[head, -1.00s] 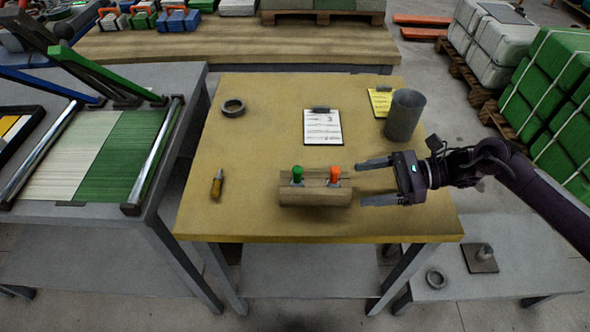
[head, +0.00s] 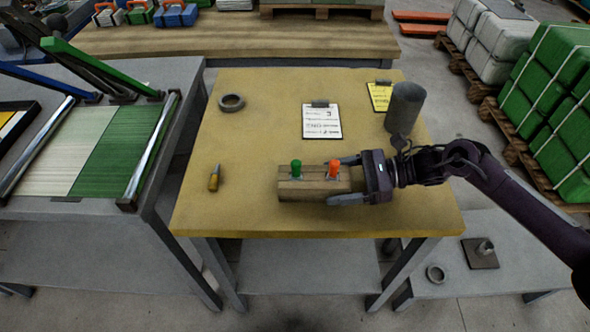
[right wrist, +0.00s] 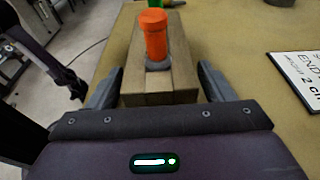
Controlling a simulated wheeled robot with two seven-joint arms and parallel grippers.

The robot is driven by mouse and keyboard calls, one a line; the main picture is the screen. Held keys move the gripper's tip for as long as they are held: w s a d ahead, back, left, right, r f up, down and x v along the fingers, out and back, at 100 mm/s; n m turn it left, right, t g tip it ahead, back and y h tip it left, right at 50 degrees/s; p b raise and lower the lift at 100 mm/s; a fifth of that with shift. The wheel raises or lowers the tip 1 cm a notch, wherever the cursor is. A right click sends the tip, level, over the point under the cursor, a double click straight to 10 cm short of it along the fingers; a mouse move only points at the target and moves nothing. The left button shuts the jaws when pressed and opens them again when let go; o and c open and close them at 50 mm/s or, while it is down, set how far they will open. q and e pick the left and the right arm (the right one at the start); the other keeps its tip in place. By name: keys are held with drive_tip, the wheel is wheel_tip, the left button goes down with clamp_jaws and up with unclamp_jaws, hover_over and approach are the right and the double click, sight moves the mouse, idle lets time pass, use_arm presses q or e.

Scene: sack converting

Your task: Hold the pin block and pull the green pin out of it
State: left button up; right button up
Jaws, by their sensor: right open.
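The pin block (head: 304,192) is a brown wooden block lying near the front edge of the yellow-brown table. A green pin (head: 296,168) stands in its left part and an orange pin (head: 334,168) in its right part. My right gripper (head: 346,180) is open at the block's right end, one finger along the far side and one along the near side. In the right wrist view the open fingers flank the block (right wrist: 160,97), with the orange pin (right wrist: 154,38) upright between and beyond them. The green pin (right wrist: 141,4) shows only partly there. My left gripper is not in view.
On the table (head: 240,215) are a yellow-handled tool (head: 214,178), a dark ring (head: 231,102), a white clipboard sheet (head: 321,121), a yellow clipboard sheet (head: 379,95) and a grey cylinder (head: 404,108). The table left of the block is mostly clear.

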use_arm(q)
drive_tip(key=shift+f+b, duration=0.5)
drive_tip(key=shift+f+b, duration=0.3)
drive_tip(key=shift+b, duration=0.1)
use_arm(e)
drive_tip(key=shift+s+d+f, duration=0.1)
drive_tip(key=shift+s+d, duration=0.1)
drive_tip(key=shift+d, duration=0.1)
